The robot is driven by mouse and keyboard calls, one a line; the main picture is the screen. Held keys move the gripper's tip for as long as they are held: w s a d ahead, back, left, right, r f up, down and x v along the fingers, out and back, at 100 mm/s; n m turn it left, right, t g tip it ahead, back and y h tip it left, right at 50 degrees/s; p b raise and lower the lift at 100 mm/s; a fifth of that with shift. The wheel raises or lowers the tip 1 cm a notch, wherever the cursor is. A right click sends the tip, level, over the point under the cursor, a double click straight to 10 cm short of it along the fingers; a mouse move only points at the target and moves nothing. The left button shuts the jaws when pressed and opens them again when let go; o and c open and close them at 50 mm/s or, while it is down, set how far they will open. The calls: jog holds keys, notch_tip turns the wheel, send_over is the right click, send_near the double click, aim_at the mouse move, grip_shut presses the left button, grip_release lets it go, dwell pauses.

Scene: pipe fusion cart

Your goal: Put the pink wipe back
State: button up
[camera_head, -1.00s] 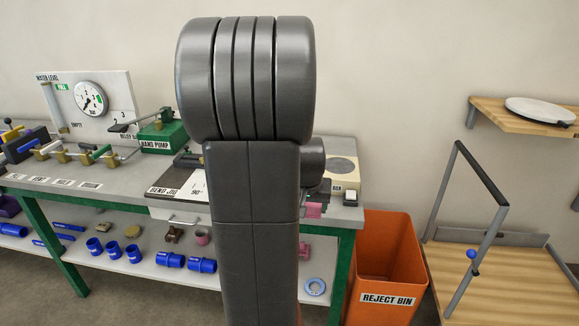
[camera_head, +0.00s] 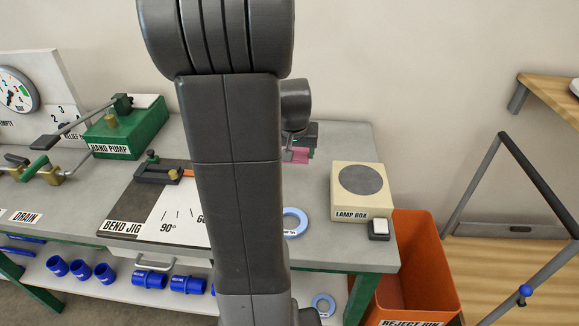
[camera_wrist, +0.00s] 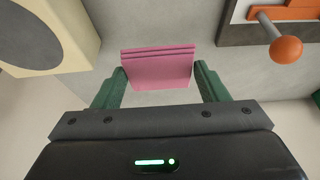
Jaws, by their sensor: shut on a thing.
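The pink wipe (camera_wrist: 158,68) is a folded, layered pink pad. In the wrist view it sits between the two green fingers of my gripper (camera_wrist: 161,72), which is shut on it from both sides. In the head view my gripper (camera_head: 303,150) shows just right of my arm, over the back part of the bench, with the pink wipe (camera_head: 298,156) in it. My arm hides most of the gripper there. The wipe appears raised above the bench, but the exact gap cannot be told.
The lamp box (camera_head: 350,206) stands right of my gripper. The bend jig (camera_head: 128,206) lies left, partly behind my arm. A blue ring (camera_head: 296,222) lies on the bench (camera_head: 340,145). The orange reject bin (camera_head: 425,260) stands beyond the bench's right end.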

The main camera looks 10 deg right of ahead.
aim_at(294, 182)
jog(key=shift+w+f, duration=0.2)
jog(key=shift+f, duration=0.15)
notch_tip(294, 182, down, 9)
jog(key=shift+f, duration=0.1)
jog(key=shift+f, duration=0.2)
jog(key=o, duration=0.9)
jog(key=shift+o, duration=0.2)
jog(key=shift+r, duration=0.15)
jog(key=shift+r, duration=0.25)
jog(key=v, duration=1.1)
jog(key=shift+s+r, duration=0.25)
jog(key=shift+s, duration=0.05)
